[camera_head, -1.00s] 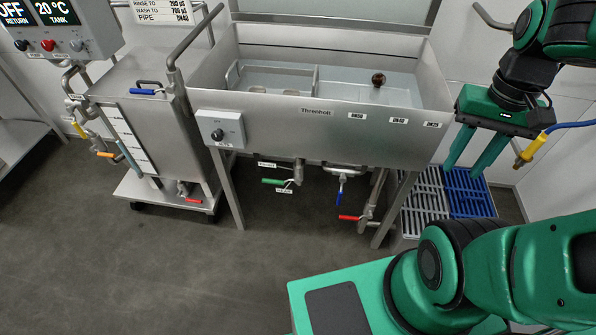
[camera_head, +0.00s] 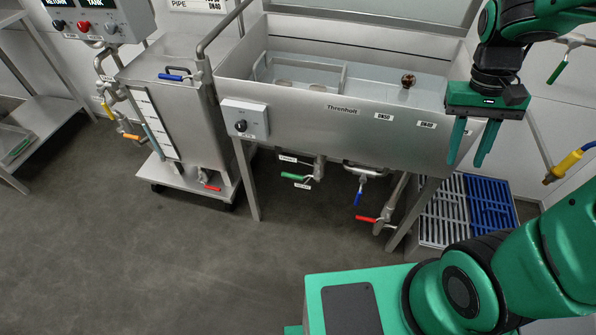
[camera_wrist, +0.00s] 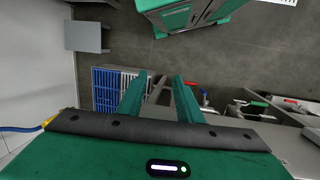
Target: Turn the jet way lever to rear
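A green-handled lever (camera_head: 293,177) sits under the steel sink (camera_head: 300,115), between two small labels too small to read. I cannot confirm from the print that it is the jet way lever. A blue-handled lever (camera_head: 359,190) hangs to its right, and a red-handled lever (camera_head: 366,219) is lower and further right. My gripper (camera_head: 470,150) is open and empty, fingers pointing down, in front of the sink's right end, well right of the green lever. In the wrist view my gripper's fingers (camera_wrist: 160,95) are apart, with a red handle (camera_wrist: 208,111) to the right of them.
A wheeled steel tank (camera_head: 180,120) with blue, orange and red handles stands left of the sink. Blue and grey floor grates (camera_head: 490,205) lie at right. A yellow nozzle (camera_head: 567,162) on a blue hose hangs at far right. The floor (camera_head: 130,250) in front is clear.

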